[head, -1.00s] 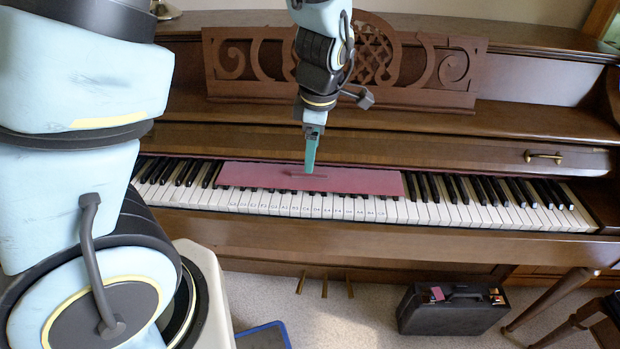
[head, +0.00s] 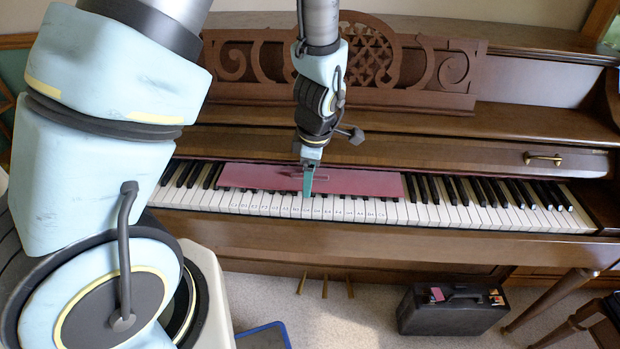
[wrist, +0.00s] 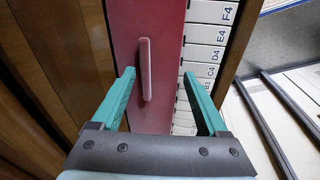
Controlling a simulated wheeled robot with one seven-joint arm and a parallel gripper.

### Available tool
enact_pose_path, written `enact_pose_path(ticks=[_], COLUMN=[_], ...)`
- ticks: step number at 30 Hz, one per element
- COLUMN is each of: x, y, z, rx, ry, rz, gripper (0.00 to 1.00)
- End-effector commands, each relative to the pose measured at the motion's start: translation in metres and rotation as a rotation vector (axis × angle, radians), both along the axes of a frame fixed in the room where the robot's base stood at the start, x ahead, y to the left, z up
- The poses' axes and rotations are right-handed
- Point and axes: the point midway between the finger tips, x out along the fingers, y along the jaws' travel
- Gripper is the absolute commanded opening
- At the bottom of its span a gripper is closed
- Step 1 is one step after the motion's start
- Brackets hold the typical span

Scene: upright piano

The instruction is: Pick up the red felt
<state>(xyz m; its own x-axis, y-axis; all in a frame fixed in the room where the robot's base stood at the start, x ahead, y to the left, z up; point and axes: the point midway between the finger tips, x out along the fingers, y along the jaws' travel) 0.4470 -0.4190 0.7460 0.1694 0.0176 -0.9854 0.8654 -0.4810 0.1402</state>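The red felt (head: 350,181) is a long strip lying over the back part of the keys, with a thin raised bar on top (head: 310,176). In the wrist view the felt (wrist: 165,45) runs up the picture and its bar (wrist: 145,68) stands between my fingers, nearer the left one. My gripper (head: 308,190) points down over the felt in the head view. In the wrist view my gripper (wrist: 163,92) is open, with one green finger on each side and nothing held. I cannot tell whether the fingertips touch the felt or the keys.
White keys with letter labels (wrist: 205,53) lie along the felt's front edge. The wooden music stand (head: 430,75) rises behind. A black case (head: 453,310) stands on the floor, and a wooden leg (head: 553,298) is at right. The keys right of the felt are clear.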

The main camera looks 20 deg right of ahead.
Motion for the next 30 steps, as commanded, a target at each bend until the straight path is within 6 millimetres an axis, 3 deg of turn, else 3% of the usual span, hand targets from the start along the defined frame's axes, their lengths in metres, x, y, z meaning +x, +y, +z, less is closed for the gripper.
enact_pose_path(ticks=[2, 18, 30], x=[0.0, 0.0001, 0.0024], y=[0.0001, 0.0001, 0.0005], z=[0.0001, 0.0003, 0.0039], rx=[0.0, 0.0, 0.0], ry=[0.0, 0.0, 0.0], rz=[0.0, 0.0, 0.001], gripper=[0.67, 0.08, 0.08])
